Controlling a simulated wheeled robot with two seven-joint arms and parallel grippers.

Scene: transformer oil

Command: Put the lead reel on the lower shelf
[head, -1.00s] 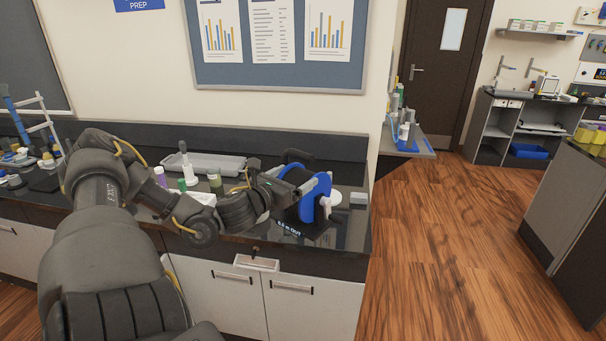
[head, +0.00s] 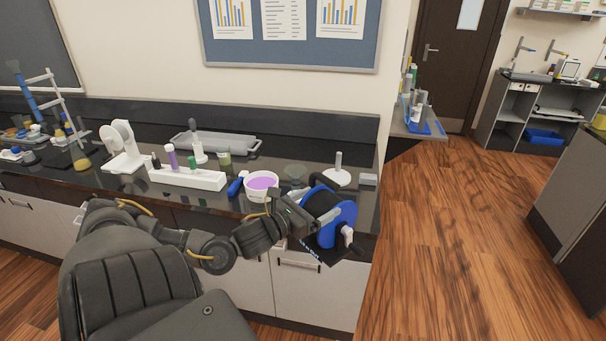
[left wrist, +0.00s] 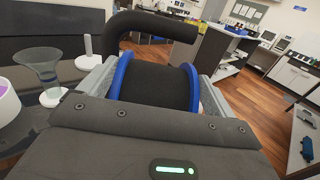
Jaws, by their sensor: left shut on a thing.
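The lead reel (head: 342,226) has blue flanges, a black drum and a dark labelled base. My left gripper (head: 318,219) is shut on it and holds it at the counter's front right edge, partly out past the edge. In the left wrist view the reel (left wrist: 154,84) sits between the fingers, with a black handle (left wrist: 150,22) above it. Open shelving (head: 506,128) stands under the far bench at right. I cannot tell whether this holds the lower shelf of the task. My right gripper is not in view.
The black counter (head: 345,150) carries a bowl of purple liquid (head: 262,184), a white vial rack (head: 188,178), a grey tray (head: 220,143) and a white stand (head: 337,177). A blue bin (head: 543,137) sits low in the far bench. Wooden floor (head: 430,240) is clear at right.

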